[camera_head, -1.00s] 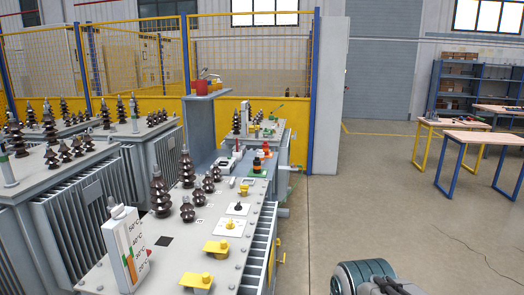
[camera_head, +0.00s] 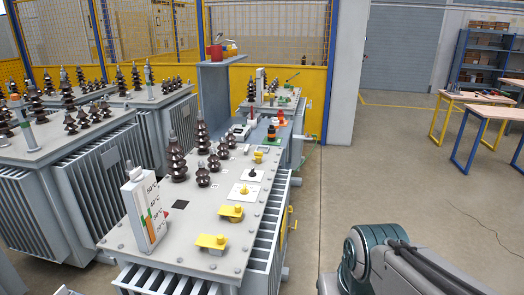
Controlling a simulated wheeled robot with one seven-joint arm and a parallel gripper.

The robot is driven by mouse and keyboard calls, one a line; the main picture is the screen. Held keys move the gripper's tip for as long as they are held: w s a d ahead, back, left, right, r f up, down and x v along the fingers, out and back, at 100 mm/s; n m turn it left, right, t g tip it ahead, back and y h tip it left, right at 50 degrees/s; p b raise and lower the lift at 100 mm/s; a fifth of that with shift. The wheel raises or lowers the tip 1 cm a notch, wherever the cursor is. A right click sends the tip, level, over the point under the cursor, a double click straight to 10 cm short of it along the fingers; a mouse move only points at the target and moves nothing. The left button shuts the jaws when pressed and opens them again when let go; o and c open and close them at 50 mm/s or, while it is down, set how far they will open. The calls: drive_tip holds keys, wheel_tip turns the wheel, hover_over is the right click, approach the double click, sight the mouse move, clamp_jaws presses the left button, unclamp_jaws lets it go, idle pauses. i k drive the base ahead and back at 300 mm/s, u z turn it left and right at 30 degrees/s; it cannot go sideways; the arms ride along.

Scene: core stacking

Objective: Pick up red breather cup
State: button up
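A red cup-like container (camera_head: 214,52) stands on a small grey raised shelf (camera_head: 226,61) at the back, in front of the yellow fence. My arm (camera_head: 366,255) shows at the bottom right, apart from all of these. My gripper is out of view, so its state is hidden.
The near transformer top (camera_head: 190,215) carries brown bushings (camera_head: 176,160), a temperature gauge (camera_head: 146,213) and yellow fittings (camera_head: 211,242). More transformers (camera_head: 60,140) stand at the left. The floor (camera_head: 400,170) at the right is open up to the workbenches (camera_head: 470,130).

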sight(280, 115)
drive_tip(key=u, duration=0.05)
drive_tip(key=k, duration=0.4)
drive_tip(key=z, duration=0.55)
drive_tip(key=i, duration=1.55)
drive_tip(key=z, duration=0.4)
drive_tip(key=i, duration=3.25)
drive_tip(key=u, duration=0.9)
drive_tip(key=i, duration=1.5)
drive_tip(key=u, duration=1.3)
drive_tip(key=i, duration=0.75)
drive_tip(key=u, duration=0.25)
